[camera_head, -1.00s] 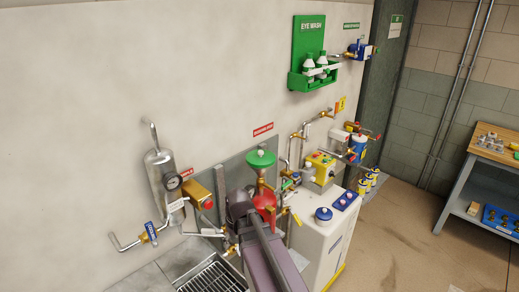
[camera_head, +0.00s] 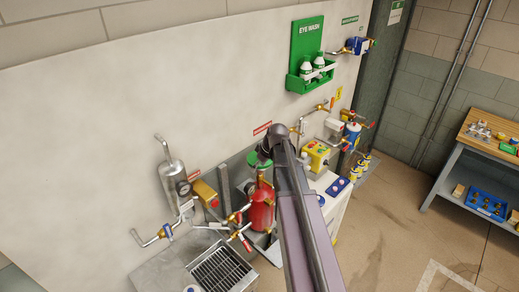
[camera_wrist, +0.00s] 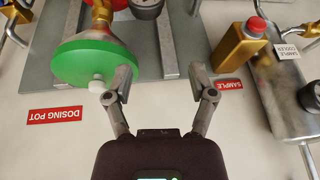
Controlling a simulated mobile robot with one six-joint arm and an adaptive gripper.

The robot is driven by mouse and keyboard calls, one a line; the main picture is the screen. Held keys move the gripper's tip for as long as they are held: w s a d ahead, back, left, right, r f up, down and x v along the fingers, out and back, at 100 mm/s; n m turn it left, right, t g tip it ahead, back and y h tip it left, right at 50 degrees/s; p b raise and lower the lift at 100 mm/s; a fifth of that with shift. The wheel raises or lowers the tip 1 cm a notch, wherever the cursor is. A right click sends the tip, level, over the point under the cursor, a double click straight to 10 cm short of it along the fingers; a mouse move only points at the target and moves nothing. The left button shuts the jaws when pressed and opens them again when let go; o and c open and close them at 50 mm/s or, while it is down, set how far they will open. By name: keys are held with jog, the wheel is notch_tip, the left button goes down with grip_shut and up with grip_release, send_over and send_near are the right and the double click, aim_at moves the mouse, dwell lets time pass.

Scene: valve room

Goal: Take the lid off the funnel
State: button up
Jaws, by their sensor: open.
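The funnel's round green lid (camera_wrist: 88,62) fills the upper left of the wrist view, which looks upside down. A small white knob (camera_wrist: 96,86) stands on it. My gripper (camera_wrist: 162,82) is open and empty. Its left finger overlaps the lid's edge, just right of the knob; I cannot tell if it touches. The knob is outside the gap between the fingers. A brass stem (camera_wrist: 101,12) shows past the lid. In the head view the green lid (camera_head: 256,159) sits above the red dosing pot (camera_head: 262,208), partly hidden by my arm and gripper.
A brass sample valve with a red cap (camera_wrist: 240,44) and the grey sample cooler (camera_wrist: 282,95) stand right of my gripper in the wrist view. A sink with a grate (camera_head: 222,270) lies below in the head view.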

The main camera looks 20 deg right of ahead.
jog(key=w+d+r+n+t+p, duration=0.1)
jog(key=w+d+r+p, duration=0.2)
jog(key=d+r+p, duration=0.4)
notch_tip(320, 180, up, 3)
jog(key=shift+w+d+f+t, duration=0.2)
jog(key=shift+w+d+t, duration=0.1)
jog(key=shift+d, duration=0.45)
jog(key=shift+f, duration=0.1)
jog(key=b+x, duration=0.4)
jog(key=x, duration=0.1)
jog(key=shift+f+b, duration=0.1)
jog(key=shift+b, duration=0.25)
jog(key=shift+b+x, duration=1.4)
jog(key=shift+x, duration=0.3)
jog(key=shift+a, duration=0.15)
